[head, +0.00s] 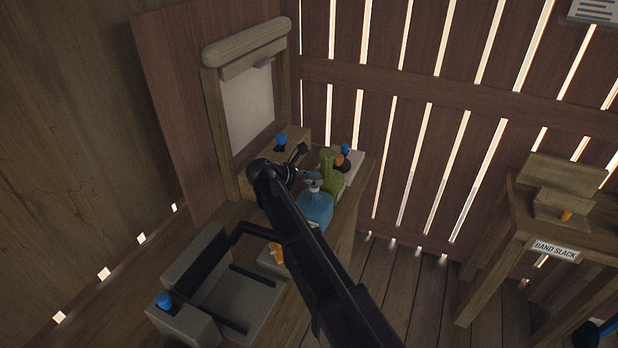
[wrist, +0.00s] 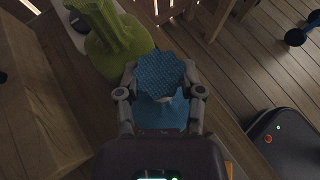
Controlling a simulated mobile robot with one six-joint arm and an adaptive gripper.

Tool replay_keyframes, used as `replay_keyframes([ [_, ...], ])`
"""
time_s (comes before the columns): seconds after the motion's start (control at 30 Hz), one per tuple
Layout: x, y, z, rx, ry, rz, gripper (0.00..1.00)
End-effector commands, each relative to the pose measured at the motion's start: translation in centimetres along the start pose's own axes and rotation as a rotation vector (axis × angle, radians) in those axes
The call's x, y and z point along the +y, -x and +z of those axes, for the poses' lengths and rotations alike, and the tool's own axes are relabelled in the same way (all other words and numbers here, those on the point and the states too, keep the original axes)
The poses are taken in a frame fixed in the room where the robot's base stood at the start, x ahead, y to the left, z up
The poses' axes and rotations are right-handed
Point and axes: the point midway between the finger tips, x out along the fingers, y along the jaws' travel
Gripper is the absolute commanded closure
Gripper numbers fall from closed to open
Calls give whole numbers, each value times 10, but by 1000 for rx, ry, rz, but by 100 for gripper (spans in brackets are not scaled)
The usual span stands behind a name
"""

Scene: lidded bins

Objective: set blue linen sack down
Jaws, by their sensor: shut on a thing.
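The blue linen sack (head: 314,208) is in my gripper near the right end of the wooden bench in the head view. My gripper (wrist: 162,98) is shut on the sack's neck; in the head view my gripper (head: 312,183) is partly hidden by my arm. The sack's underside is hidden, so I cannot tell whether it touches the bench.
A green sack (wrist: 112,38) stands close beside the blue one; it also shows in the head view (head: 331,172). A white block (head: 352,165) is behind it. A wooden box (head: 300,135) with a blue knob is nearby. Another table (head: 560,215) stands right.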

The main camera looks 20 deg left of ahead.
Motion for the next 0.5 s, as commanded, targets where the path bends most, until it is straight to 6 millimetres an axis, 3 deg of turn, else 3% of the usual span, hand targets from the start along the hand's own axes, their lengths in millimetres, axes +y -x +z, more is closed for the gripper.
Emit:
replay_keyframes([
  [0.03,0,-1,-1,0,0,0,47],
  [0.13,0,-1,-1,0,0,0,18],
  [0.5,0,-1,0,0,0,-1,16],
])
